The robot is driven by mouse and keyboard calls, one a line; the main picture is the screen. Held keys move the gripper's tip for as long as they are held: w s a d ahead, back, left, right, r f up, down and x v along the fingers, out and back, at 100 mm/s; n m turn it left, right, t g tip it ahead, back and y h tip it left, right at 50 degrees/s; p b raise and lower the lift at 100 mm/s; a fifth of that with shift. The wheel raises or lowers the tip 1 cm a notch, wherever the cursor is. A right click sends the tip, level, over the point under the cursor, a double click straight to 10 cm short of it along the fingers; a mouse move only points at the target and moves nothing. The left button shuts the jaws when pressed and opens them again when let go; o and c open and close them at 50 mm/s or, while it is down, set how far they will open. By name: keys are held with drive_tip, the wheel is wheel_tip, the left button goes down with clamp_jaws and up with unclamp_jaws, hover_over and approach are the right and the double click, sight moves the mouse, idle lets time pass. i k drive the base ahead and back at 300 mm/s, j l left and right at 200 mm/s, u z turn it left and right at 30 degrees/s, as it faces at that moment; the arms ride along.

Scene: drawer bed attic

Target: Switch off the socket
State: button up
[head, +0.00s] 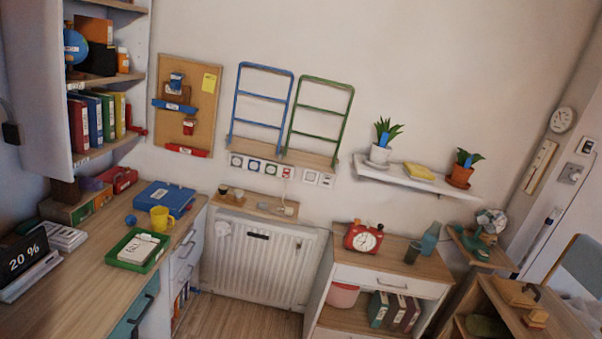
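My gripper is not in view. A row of small square wall plates (254,165) runs along the wall below the blue and green racks. Some look like sockets with blue, green and red markings, and a cord hangs from the red-marked one (287,172). Two whiter plates (318,179) sit at the row's right end. On the right wall are a grey plate that looks like a socket (571,174) and a small white plate with a dark centre (587,146) above it. The on or off state of any plate is too small to tell.
A narrow shelf (236,202) sits above the white radiator (262,264). A wooden desk (70,303) stands left and a low cabinet (350,277) stands right of the radiator. A white shelf (440,188) holds potted plants. Bare floor (232,318) shows between desk and cabinet.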

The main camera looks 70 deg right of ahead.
sight(326, 181)
drive_tip(key=z, duration=1.75)
